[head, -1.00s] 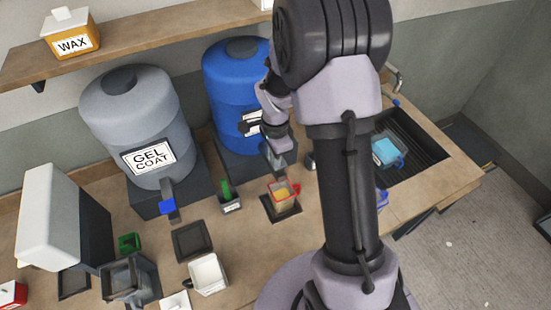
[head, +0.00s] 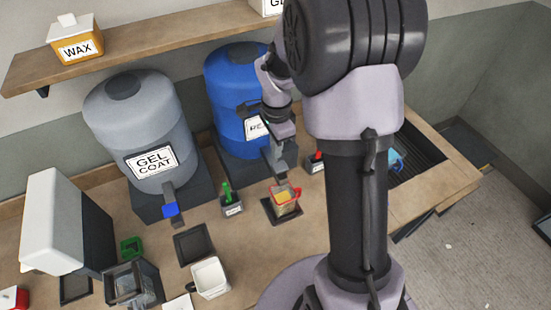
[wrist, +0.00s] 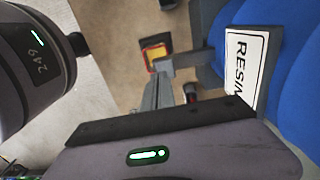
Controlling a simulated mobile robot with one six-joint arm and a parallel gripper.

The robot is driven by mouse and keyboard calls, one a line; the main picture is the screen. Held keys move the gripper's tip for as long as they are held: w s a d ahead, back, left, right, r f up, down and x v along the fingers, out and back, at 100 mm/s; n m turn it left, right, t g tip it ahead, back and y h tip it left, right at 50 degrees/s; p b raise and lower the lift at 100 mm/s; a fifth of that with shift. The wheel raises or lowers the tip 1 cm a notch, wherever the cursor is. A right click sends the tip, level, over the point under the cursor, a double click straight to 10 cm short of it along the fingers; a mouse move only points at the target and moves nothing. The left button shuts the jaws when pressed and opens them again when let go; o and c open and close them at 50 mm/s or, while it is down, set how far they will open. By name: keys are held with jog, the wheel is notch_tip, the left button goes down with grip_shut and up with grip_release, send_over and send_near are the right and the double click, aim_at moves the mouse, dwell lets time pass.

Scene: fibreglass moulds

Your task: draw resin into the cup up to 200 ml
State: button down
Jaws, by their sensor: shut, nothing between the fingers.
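The blue resin drum (head: 229,88) stands at the back, and its RESIN label (wrist: 243,62) shows at the right in the wrist view. The clear cup (head: 284,205) has a red rim and handle and amber resin in it. It stands on a dark square pad below the drum's outlet, and it also shows in the wrist view (wrist: 155,51). Its level marks are too small to read. My gripper (head: 279,152) is shut and empty, in front of the drum and above the cup. The tap is partly hidden by it, and I cannot tell whether they touch.
The grey gel coat drum (head: 137,115) with a blue-handled tap stands left. A small holder (head: 231,207) with a green item is left of the cup, and a red-topped holder (head: 316,163) is right. A white cup (head: 209,278) stands at the front.

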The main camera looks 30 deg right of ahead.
notch_tip(320, 180, up, 5)
jog(key=shift+w+d, duration=0.1)
jog(key=shift+d, duration=0.05)
dwell(1.1)
